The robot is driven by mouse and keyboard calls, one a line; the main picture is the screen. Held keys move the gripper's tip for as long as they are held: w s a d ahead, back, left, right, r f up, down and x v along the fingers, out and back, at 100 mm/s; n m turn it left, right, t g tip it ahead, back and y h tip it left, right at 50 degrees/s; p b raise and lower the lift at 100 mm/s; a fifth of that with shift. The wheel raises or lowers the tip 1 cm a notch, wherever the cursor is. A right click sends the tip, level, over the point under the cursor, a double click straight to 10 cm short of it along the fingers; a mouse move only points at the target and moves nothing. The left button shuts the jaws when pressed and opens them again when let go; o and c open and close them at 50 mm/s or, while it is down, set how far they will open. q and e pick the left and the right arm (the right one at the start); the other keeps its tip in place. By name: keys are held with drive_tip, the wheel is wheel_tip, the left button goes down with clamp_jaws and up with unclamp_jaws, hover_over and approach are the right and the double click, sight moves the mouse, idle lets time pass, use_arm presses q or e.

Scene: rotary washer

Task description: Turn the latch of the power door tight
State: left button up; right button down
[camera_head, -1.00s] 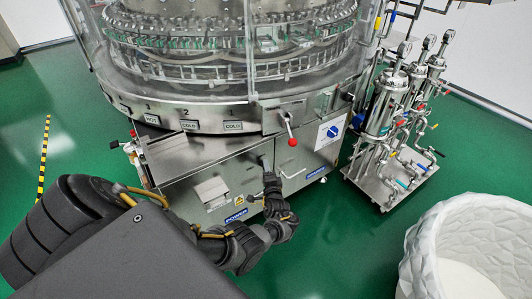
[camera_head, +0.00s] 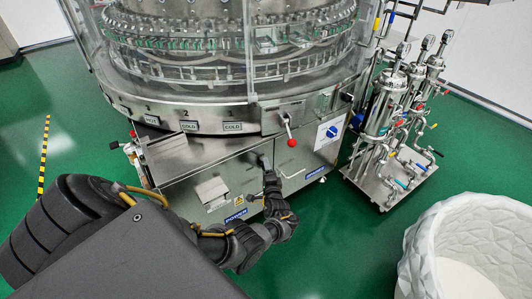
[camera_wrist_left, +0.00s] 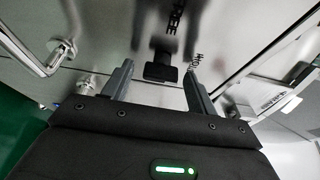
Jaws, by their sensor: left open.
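The power door (camera_head: 225,180) is a steel panel on the lower front of the washer, with a blue label (camera_head: 236,216) at its bottom edge. My left gripper (camera_head: 266,165) is at the door's upper right part in the head view. In the left wrist view the latch (camera_wrist_left: 161,68) is a small black piece on the steel door. The open fingers of my left gripper (camera_wrist_left: 158,88) stand on either side of it, and I cannot tell whether they touch it. In the head view the gripper hides the latch. My right gripper is not in view.
A red-knobbed lever (camera_head: 291,142) sticks out above the door's right side. A bent metal handle (camera_wrist_left: 40,55) is left of the latch in the wrist view. A filter rack (camera_head: 390,130) stands right of the washer, and a white tub (camera_head: 425,245) is at front right.

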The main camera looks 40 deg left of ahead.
use_arm(q)
drive_tip(key=p+v, duration=0.3)
drive_tip(key=v, duration=0.7)
drive_tip(key=shift+s+d, duration=0.25)
drive_tip(key=shift+d, duration=0.05)
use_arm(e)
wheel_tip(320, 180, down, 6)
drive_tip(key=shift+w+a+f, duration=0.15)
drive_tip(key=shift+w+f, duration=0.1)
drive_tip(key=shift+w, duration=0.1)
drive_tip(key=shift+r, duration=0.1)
